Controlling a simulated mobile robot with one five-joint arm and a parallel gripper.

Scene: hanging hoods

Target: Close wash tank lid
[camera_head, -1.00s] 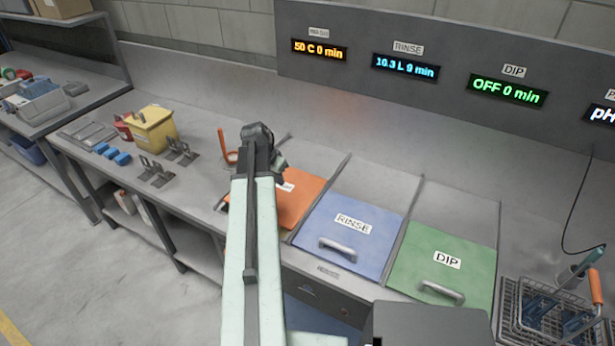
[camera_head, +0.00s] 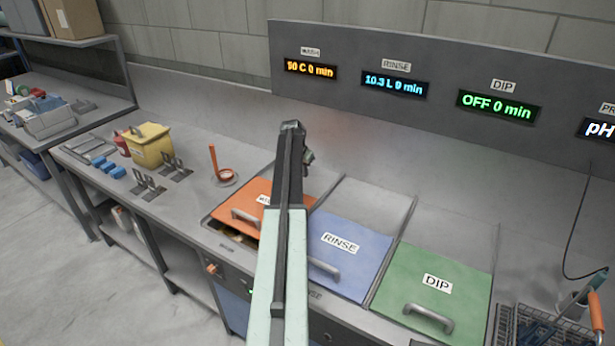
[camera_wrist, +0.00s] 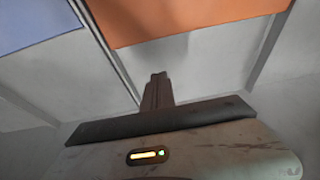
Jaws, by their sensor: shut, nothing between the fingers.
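The orange wash tank lid (camera_head: 262,199) lies nearly flat left of the blue rinse lid, with a grey handle (camera_head: 246,217) at its front. A narrow opening (camera_head: 236,235) shows below its front edge. My arm covers its right side in the head view. My gripper (camera_head: 308,158) is over the back of the wash tank, small and partly hidden by my arm. In the wrist view my gripper (camera_wrist: 158,78) is shut and empty, over grey metal, with the orange lid (camera_wrist: 190,20) beyond its tips. I see no contact with the lid.
The blue rinse lid (camera_head: 346,254) and green dip lid (camera_head: 437,283) lie to the right. A wire basket (camera_head: 540,333) stands at far right. A yellow bin (camera_head: 150,146) and an orange-handled tool (camera_head: 214,160) are left. The display panel (camera_head: 430,80) stands behind.

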